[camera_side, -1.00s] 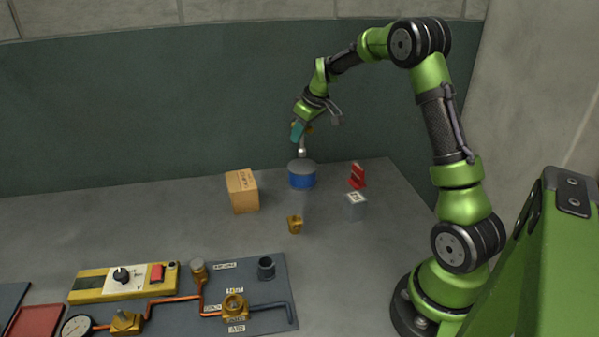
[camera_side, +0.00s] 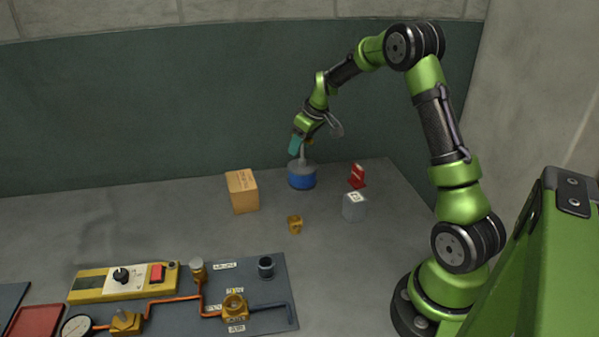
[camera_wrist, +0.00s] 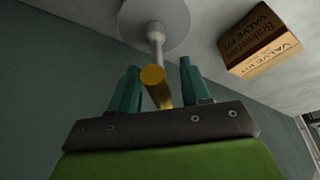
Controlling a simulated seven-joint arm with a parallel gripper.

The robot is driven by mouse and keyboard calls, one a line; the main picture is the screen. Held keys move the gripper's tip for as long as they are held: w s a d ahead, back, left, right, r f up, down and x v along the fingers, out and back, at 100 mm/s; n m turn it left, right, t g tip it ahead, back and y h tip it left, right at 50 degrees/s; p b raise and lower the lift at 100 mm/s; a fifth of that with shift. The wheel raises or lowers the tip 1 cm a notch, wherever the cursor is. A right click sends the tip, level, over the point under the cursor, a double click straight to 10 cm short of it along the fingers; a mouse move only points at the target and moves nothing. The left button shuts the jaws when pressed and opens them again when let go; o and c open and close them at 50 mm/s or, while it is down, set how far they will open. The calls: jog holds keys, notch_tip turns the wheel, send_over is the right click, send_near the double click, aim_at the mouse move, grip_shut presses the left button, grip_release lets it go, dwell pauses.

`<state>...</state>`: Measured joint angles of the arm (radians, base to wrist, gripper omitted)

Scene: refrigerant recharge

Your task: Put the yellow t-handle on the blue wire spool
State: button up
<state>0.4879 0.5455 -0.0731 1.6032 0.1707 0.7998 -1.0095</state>
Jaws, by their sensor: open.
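The yellow t-handle (camera_wrist: 155,80) stands between the teal fingers of my gripper (camera_wrist: 160,88) in the wrist view, with gaps on both sides. Its pale stem (camera_wrist: 156,42) runs to the grey round top of the blue wire spool (camera_wrist: 155,14) and appears to meet it near the middle. In the side view the blue wire spool (camera_side: 301,178) stands upright at the back of the table. My gripper (camera_side: 296,146) is just above it, open around the handle. The fingers hide most of the yellow bar there.
A cardboard valve-kit box (camera_side: 242,191) stands left of the spool. A red item (camera_side: 357,176) and a grey block (camera_side: 354,207) are to its right. A small brass piece (camera_side: 295,224) lies in front. A panel with pipes and fittings (camera_side: 265,290) is nearer the camera.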

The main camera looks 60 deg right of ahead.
jog(key=v, duration=1.2)
jog(key=s+a+r+m+t, duration=0.1)
jog(key=s+a+r, duration=0.2)
jog(key=a, duration=0.5)
jog(key=s+a+r+m, duration=0.1)
jog(key=s+a+r, duration=0.15)
jog(key=a, duration=0.45)
jog(key=s+a+f+m+t+y, duration=0.1)
jog(key=s+a+f+m+y, duration=0.1)
jog(key=s+a, duration=1)
jog(key=shift+s+f+t, duration=0.4)
jog(key=shift+s, duration=0.35)
